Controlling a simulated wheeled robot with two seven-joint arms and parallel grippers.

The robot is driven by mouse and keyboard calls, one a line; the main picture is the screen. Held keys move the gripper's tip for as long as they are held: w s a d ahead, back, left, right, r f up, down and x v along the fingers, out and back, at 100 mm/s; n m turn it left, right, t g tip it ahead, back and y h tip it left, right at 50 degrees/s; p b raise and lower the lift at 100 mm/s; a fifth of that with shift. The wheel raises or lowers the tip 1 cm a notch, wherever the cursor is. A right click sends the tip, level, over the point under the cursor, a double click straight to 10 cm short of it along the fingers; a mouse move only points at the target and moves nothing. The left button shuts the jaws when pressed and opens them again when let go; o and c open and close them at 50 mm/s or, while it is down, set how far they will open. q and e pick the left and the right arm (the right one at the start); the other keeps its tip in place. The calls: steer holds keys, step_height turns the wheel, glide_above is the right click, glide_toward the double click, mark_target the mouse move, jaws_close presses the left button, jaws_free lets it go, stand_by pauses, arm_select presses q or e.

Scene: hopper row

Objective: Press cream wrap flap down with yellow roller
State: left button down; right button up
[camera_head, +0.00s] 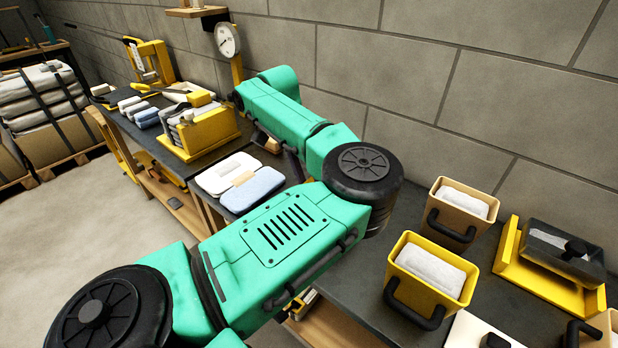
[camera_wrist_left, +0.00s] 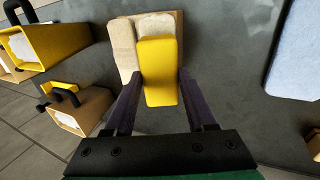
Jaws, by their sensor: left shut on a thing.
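My left gripper (camera_wrist_left: 158,82) is shut on the yellow roller (camera_wrist_left: 158,60), which looks like a smooth yellow block between its two dark fingers. In the left wrist view, the roller covers part of a tan board or wrap (camera_wrist_left: 174,22) bearing pale cream pieces (camera_wrist_left: 124,45) on the dark bench. I cannot tell which part is the flap, or whether the roller touches it. My right gripper is not in view.
In the head view, a white pack (camera_head: 217,175) and a blue pack (camera_head: 256,188) lie on the dark bench. A yellow bin (camera_head: 404,292) and a tan bin (camera_head: 478,190) hold pale packs at the right. A yellow tray (camera_head: 532,275) stands beyond them. A grey wall runs behind.

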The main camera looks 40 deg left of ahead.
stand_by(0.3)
arm_select(q)
steer(key=p+v, duration=0.5)
steer(key=v, duration=0.2)
stand_by(0.4)
steer(key=b+x, duration=0.5)
steer(key=x, duration=0.2)
steer(key=shift+f, duration=0.25)
steer(key=shift+r, duration=0.35)
